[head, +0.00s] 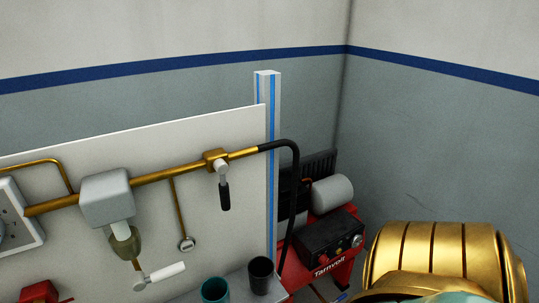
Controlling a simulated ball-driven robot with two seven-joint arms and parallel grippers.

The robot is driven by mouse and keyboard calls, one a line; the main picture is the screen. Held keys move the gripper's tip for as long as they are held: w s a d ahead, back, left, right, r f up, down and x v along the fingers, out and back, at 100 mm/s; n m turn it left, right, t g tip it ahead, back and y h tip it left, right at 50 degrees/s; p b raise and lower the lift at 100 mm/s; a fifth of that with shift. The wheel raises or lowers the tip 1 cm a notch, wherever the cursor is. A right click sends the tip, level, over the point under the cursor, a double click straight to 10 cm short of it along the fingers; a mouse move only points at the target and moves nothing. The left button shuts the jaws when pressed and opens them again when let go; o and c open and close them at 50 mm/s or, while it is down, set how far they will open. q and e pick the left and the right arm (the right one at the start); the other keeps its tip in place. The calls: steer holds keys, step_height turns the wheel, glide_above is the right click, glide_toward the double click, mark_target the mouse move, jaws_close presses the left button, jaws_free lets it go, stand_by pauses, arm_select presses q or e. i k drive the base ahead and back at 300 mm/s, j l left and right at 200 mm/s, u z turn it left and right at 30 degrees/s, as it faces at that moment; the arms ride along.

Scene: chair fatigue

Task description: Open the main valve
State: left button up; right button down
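A brass valve (216,158) sits in the horizontal brass pipe (150,178) on the white panel, close to where the black hose joins. Its lever (224,194) has a black grip and hangs straight down, across the line of the pipe. It looks like the main valve, though no label shows. A second lever with a white grip (166,273) sits lower left, below the grey filter unit (108,200), and points right, slightly upward. Neither of my grippers is in view, and nothing touches either lever.
A black hose (296,190) runs from the pipe down past the blue-striped post (268,150) towards a red machine marked Tarnvolt (325,262). A teal cup (215,291) and a dark cup (261,276) stand on a grey surface below the valve.

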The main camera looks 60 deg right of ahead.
mark_target(224, 190)
steer(key=z, duration=1.4)
steer(key=l, duration=0.9)
steer(key=k, duration=0.1)
